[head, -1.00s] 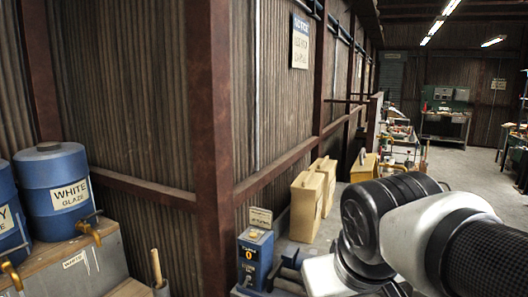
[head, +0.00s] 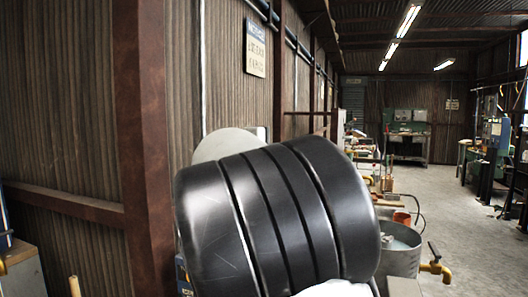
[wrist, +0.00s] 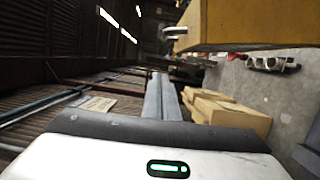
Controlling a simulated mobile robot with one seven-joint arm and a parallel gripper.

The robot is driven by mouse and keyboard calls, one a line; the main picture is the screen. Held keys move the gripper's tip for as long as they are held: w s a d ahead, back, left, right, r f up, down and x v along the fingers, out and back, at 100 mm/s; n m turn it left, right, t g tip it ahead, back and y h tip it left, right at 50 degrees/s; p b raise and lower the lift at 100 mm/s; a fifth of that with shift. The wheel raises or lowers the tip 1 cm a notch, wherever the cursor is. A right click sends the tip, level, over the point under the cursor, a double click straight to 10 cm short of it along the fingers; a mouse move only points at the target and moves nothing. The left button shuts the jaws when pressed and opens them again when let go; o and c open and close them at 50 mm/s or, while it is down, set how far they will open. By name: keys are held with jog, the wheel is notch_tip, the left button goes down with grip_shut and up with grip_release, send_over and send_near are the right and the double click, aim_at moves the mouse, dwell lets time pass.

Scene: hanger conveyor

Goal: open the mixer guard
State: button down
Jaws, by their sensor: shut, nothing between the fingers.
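I cannot make out the mixer guard for certain in either view. In the head view, a grey round tub (head: 398,250) with a brass tap (head: 436,266) stands right of my arm; I cannot tell whether it belongs to the mixer. My large black arm joint hides the middle of that view, and my gripper does not show there. In the wrist view, my gripper (wrist: 161,77) shows as two grey fingers side by side, shut and empty. They point towards the shed wall and touch nothing that I can see.
In the wrist view, tan boxes (wrist: 228,112) lie right of the fingers, and a large yellow body (wrist: 250,25) fills the top right. In the head view, a rusty post (head: 145,140) stands at left, a green workbench (head: 406,137) far back. Open floor (head: 480,240) lies at right.

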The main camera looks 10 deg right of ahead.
jog(key=w+d+p, duration=0.1)
jog(key=w+d, duration=0.1)
jog(key=d, duration=0.6)
jog(key=shift+w+d, duration=0.35)
jog(key=shift+d, duration=0.05)
jog(key=s+d+r+m+y+b, duration=0.1)
jog(key=s+d+r+m+b, duration=0.1)
jog(key=d, duration=0.5)
jog(key=s+m+b, duration=0.1)
jog(key=s+b, duration=0.1)
jog(key=s, duration=0.1)
jog(key=shift+d+r+m, duration=0.2)
jog(key=shift+r+m, duration=0.1)
jog(key=shift+m, duration=0.1)
